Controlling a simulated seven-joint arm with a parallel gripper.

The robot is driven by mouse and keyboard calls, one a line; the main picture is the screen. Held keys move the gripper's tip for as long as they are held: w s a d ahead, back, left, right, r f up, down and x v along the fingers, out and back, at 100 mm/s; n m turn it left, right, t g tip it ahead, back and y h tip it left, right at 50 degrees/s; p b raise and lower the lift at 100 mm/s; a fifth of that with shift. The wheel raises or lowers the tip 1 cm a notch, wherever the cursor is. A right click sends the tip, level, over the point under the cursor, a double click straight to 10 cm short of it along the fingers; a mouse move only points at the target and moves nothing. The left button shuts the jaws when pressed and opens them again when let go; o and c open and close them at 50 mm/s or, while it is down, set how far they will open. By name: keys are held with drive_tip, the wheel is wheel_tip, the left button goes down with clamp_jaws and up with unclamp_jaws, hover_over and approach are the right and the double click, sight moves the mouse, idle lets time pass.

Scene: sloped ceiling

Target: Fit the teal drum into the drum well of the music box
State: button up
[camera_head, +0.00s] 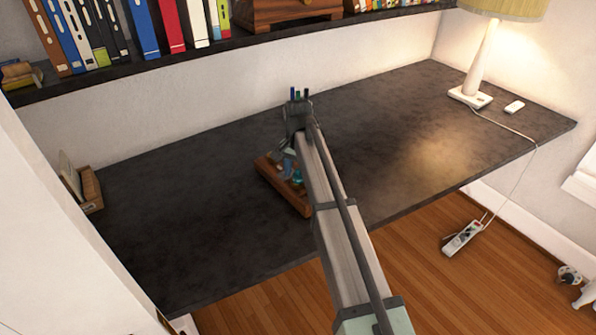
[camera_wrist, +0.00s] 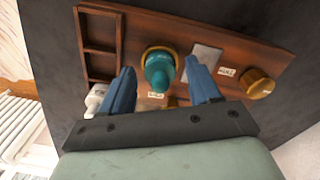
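The teal drum (camera_wrist: 158,70) shows in the wrist view as a round teal piece with a brass-coloured ring around it, over the wooden board of the music box (camera_wrist: 142,32). My gripper (camera_wrist: 159,66) has two blue fingers, spread apart on either side of the drum with gaps visible. I cannot tell whether the drum sits in a well or only on the board. In the head view, teal shows (camera_head: 297,177) on the wooden music box (camera_head: 296,204), partly hidden by my arm.
The board also carries empty compartments (camera_wrist: 98,40), a grey plate (camera_wrist: 204,61), a brass knob-like cylinder (camera_wrist: 258,86) and small labels. A white piece (camera_wrist: 95,99) is beside the left finger. The dark desk (camera_head: 180,210) is clear around the box; a lamp (camera_head: 480,65) stands far right.

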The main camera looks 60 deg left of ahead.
sight(298, 169)
wheel_tip(298, 169, up, 12)
drive_tip(key=shift+f, duration=0.25)
drive_tip(key=shift+r, duration=0.25)
drive_tip(key=shift+c, duration=0.3)
drive_tip(key=shift+r, duration=0.2)
drive_tip(key=shift+c, duration=1.3)
